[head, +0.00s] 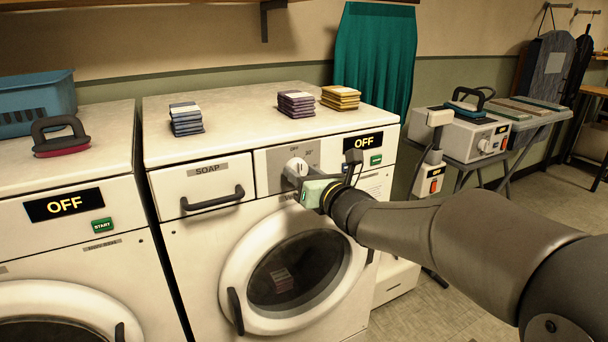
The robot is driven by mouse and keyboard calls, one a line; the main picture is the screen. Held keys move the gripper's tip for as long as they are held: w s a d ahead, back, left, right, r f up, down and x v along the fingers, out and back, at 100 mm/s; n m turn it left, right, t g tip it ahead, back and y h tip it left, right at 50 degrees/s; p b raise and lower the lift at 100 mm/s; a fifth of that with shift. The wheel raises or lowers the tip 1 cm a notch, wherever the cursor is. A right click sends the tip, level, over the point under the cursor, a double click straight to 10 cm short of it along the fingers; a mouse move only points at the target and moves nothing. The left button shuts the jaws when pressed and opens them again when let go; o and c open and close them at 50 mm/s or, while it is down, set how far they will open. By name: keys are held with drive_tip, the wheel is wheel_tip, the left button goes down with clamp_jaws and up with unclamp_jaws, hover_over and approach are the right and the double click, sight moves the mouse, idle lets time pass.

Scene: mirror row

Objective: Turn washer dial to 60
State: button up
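The white washer dial (296,167) sits on a grey panel on the front of the middle washer (202,240). Small print around it seems to read OFF above and 30 at upper right; the other marks are hidden or too small. I cannot tell where the dial points. My gripper (300,178) is right at the dial, its mint-coloured body covering the dial's lower right side. Its fingertips are mostly hidden, so I cannot tell whether they grip the dial. The washer's display (363,141) reads OFF, with a green start button (376,159) below.
The soap drawer (204,186) is shut, left of the dial. The round door (293,268) below looks shut, with something stacked behind its glass. Blue, purple and yellow stacks (340,98) lie on top. Another washer (70,230) stands left; a steam unit (460,132) stands right.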

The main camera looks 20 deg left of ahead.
drive_tip(key=shift+c, duration=1.2)
